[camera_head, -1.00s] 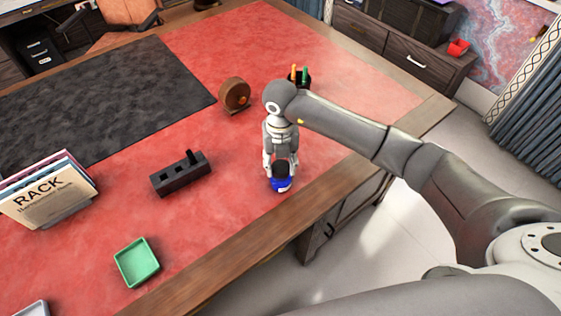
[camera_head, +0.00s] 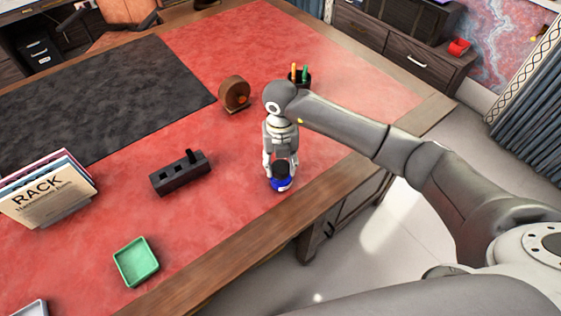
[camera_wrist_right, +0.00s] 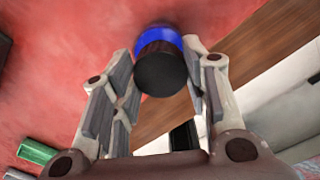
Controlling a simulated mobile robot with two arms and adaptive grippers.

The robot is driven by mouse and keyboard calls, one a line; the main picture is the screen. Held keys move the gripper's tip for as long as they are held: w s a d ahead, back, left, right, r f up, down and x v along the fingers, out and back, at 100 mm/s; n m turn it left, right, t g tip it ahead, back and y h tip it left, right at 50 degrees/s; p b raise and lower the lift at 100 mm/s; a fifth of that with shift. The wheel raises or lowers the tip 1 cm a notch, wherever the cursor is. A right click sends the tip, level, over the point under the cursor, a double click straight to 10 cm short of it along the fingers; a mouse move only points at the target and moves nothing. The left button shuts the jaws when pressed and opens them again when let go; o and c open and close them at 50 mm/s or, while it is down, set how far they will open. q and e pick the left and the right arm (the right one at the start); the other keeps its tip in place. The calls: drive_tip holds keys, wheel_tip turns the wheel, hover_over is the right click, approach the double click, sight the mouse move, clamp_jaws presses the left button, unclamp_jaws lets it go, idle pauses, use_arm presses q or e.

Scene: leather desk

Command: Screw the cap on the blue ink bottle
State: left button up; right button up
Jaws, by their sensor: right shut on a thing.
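The blue ink bottle (camera_head: 281,185) stands upright on the red leather desk top, near the desk's front edge. Its black cap (camera_head: 282,168) sits on top of it; how tightly it is threaded cannot be seen. My right gripper (camera_head: 281,168) points down over the bottle, with one finger on each side of the cap, and is shut on it. In the right wrist view the cap (camera_wrist_right: 161,72) lies between the fingers, with the blue bottle (camera_wrist_right: 160,36) behind it. My left gripper is in neither view.
A dark pen holder block (camera_head: 180,173) lies left of the bottle. A green tray (camera_head: 136,262) is nearer me, and books (camera_head: 45,190) stand at the left. A brown round object (camera_head: 234,95) and a pen cup (camera_head: 300,78) stand farther back. The desk around the bottle is clear.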

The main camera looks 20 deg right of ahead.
drive_tip(key=shift+f, duration=0.15)
drive_tip(key=o, duration=0.8)
